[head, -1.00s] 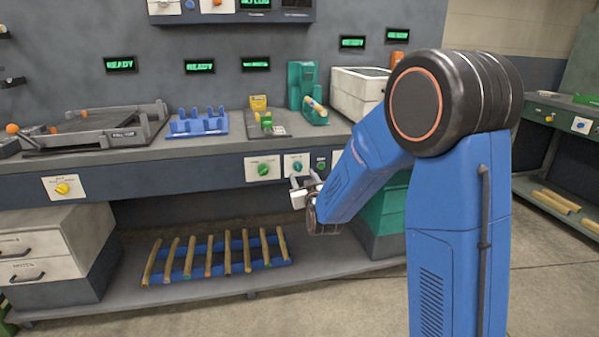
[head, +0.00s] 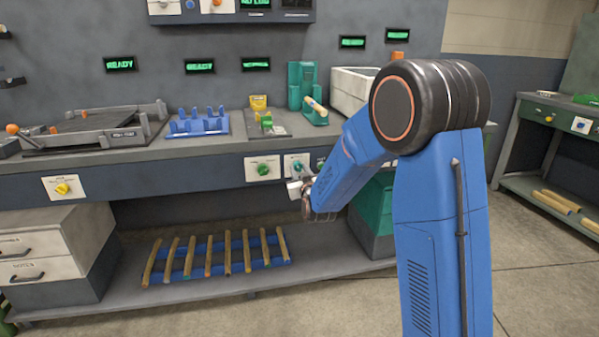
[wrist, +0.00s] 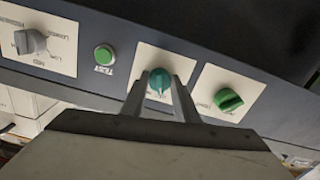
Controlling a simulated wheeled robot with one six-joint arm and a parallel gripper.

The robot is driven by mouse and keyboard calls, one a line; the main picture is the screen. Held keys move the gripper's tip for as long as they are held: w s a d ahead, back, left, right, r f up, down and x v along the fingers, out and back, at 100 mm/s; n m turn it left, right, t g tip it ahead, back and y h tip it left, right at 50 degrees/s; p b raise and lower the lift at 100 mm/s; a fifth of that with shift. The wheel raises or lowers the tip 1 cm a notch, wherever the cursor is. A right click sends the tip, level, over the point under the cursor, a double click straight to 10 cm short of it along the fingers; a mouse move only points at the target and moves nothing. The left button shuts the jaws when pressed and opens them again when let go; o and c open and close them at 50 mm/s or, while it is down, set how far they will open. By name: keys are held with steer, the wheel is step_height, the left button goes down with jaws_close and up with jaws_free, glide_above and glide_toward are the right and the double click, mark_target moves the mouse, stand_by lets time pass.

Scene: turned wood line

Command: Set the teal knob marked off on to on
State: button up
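The teal knob (wrist: 160,80) sits on a white plate on the front panel of the bench. In the wrist view it shows between my fingertips, and in the head view the knob (head: 298,166) shows just above my gripper (head: 295,187). My gripper (wrist: 160,84) is open, with one finger on each side of the knob. A narrow gap seems to show beside it, but I cannot tell whether the fingers touch it. The knob's marking and pointer are too small to read.
A green knob (wrist: 228,100) on its own plate is close beside it. On the other side are a green test button (wrist: 104,55) and a grey knob (wrist: 30,42). A yellow knob (head: 62,188) is farther left. The bench top (head: 215,147) with fixtures is above.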

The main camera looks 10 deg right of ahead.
steer(key=shift+m, duration=0.3)
steer(key=m, duration=0.4)
steer(key=shift+m, duration=2.1)
steer(key=o, duration=1.1)
steer(key=shift+c, duration=0.2)
steer(key=shift+s, duration=0.1)
steer(key=s, duration=1.7)
steer(key=shift+s, duration=0.2)
